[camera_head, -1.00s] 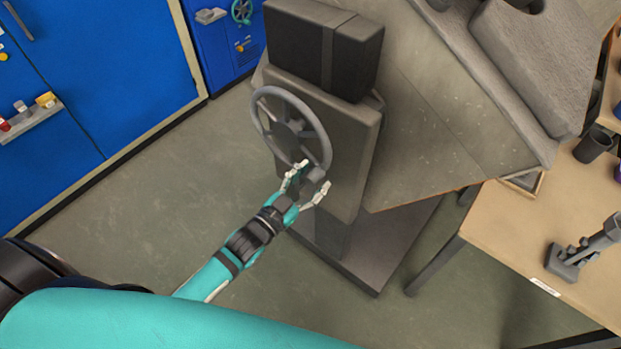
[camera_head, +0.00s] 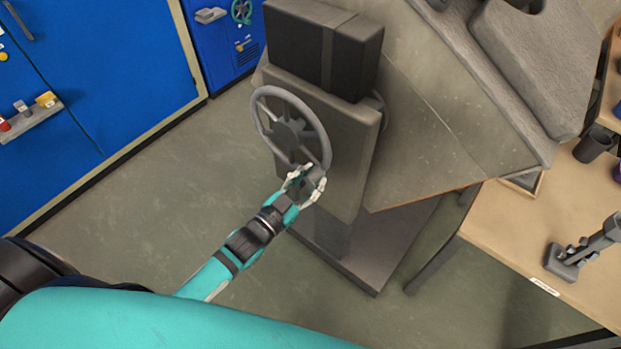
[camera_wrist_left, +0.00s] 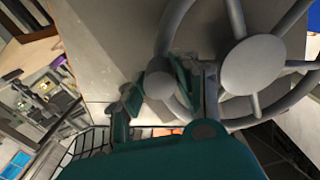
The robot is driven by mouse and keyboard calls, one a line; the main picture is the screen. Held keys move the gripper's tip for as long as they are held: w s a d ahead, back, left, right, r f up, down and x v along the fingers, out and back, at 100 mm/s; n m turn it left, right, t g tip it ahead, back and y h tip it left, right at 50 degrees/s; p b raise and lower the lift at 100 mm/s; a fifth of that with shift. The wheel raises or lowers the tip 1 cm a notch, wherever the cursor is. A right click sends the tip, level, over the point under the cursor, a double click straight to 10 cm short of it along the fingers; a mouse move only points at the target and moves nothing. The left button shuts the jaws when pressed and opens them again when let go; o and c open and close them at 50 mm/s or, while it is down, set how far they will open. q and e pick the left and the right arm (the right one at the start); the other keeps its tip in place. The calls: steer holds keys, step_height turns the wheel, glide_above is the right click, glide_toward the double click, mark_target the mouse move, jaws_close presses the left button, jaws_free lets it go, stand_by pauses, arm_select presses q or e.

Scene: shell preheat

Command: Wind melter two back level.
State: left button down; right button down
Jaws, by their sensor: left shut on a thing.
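The grey handwheel (camera_head: 289,131) is on the side of a grey gearbox housing (camera_head: 355,140) on the melter stand. It also shows in the wrist view (camera_wrist_left: 252,66). The large grey melter body (camera_head: 430,125) sits at a slant beside it; no number shows on it. My left gripper (camera_head: 305,184) is at the lower rim of the wheel, its fingers closed around the wheel's handle. In the wrist view the round handle end (camera_wrist_left: 159,82) is between the fingers, which partly hide it. My right gripper is out of view.
A wooden table (camera_head: 510,235) with a grey metal fixture (camera_head: 580,250) and a dark cup (camera_head: 593,146) stands at right. The stand's base plate (camera_head: 375,250) lies on the floor below the wheel. Blue cabinets (camera_head: 110,70) are at left, with open floor (camera_head: 170,185) between.

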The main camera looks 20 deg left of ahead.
mark_target(298, 107)
arm_select(q)
steer(key=shift+d+r, duration=0.1)
steer(key=shift+r, duration=0.1)
